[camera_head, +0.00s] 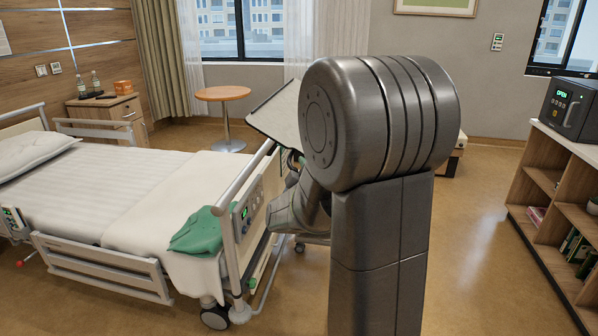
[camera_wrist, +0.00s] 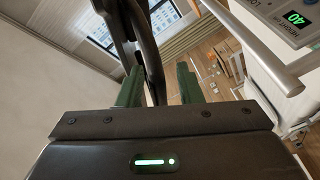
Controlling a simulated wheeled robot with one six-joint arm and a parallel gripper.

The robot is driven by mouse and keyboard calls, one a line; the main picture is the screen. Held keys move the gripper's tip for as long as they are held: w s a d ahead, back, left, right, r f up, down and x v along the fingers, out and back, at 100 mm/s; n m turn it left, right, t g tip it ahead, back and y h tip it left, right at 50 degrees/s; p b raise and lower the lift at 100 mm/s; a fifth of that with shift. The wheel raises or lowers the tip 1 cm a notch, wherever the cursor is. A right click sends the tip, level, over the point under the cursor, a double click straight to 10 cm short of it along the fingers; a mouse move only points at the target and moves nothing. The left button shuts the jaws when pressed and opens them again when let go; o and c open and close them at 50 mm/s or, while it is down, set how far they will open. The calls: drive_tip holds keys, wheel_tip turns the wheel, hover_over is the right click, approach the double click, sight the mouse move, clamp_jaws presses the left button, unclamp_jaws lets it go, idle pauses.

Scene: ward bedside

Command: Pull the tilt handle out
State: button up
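My gripper (camera_wrist: 160,84) shows two green fingers standing apart in the wrist view, so it is open. A dark curved bar (camera_wrist: 152,45) runs down into the space between the fingers, nearer the left one. It may be the tilt handle, but I cannot tell for sure, nor whether a finger touches it. In the head view my arm hides most of the gripper and whatever is at it, beyond the foot end of the bed (camera_head: 128,185). A tilted pale table top (camera_head: 273,115) shows just behind my arm.
The bed's foot rail (camera_wrist: 245,45) and a control panel with a green 40 display (camera_wrist: 297,20) are close on the right in the wrist view. A green cloth (camera_head: 198,232) lies on the bed corner. A shelf (camera_head: 548,165) stands at right; floor between is clear.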

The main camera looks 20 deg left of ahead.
clamp_jaws()
drive_tip(key=shift+s, duration=0.1)
drive_tip(key=shift+s+d, duration=0.2)
drive_tip(key=shift+s, duration=0.45)
drive_tip(key=shift+s+d, duration=0.15)
drive_tip(key=shift+s, duration=0.45)
drive_tip(key=shift+f, duration=0.1)
drive_tip(key=shift+o, duration=0.2)
unclamp_jaws()
drive_tip(key=shift+s, duration=0.1)
drive_tip(key=v, duration=1.3)
drive_tip(key=shift+s+d+p, duration=0.25)
drive_tip(key=shift+s+p, duration=0.1)
drive_tip(key=shift+p, duration=0.1)
